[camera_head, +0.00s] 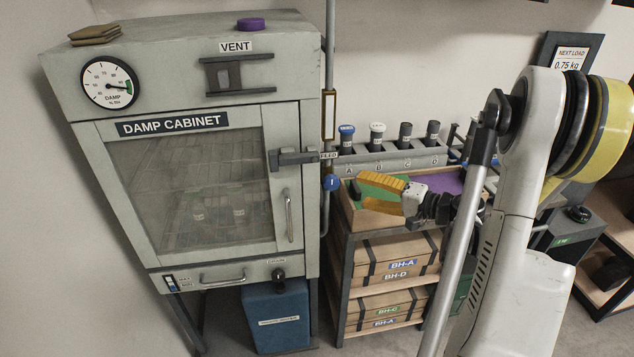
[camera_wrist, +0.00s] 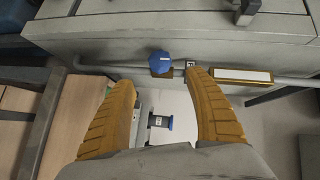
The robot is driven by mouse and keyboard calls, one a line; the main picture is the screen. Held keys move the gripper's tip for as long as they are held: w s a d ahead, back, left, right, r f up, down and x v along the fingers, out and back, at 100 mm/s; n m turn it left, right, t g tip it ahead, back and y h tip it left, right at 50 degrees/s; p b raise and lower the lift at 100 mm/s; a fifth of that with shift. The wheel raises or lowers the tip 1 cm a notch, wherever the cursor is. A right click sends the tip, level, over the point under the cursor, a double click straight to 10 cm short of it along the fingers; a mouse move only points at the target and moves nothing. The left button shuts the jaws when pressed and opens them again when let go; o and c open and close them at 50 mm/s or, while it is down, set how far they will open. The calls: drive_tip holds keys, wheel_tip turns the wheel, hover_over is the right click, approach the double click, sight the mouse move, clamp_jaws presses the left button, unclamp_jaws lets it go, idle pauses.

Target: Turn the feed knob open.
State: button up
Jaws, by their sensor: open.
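The feed knob (camera_head: 331,183) is a round blue knob on the vertical pipe at the right side of the damp cabinet, below a small label partly reading FEED. In the wrist view the blue knob (camera_wrist: 161,62) sits on the pipe just beyond and between my fingertips. My gripper (camera_head: 358,193) has yellow fingers pointing left at the knob, a short way to its right. In the wrist view my gripper (camera_wrist: 160,82) is open with nothing between its tips. I see no contact with the knob. The direction in which the knob is set cannot be told.
The damp cabinet (camera_head: 290,120) stands left, with a latch (camera_head: 292,158) jutting near the pipe (camera_head: 329,60). A rack of several capped tubes (camera_head: 400,155) stands behind my gripper. A shelf with wooden boxes (camera_head: 395,250) lies below it. A blue container (camera_head: 276,320) stands under the cabinet.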

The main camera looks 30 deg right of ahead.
sight(338, 183)
drive_tip(key=b+x, duration=0.3)
drive_tip(key=x, duration=0.7)
drive_tip(key=shift+w+f, duration=0.1)
drive_tip(key=shift+w, duration=0.05)
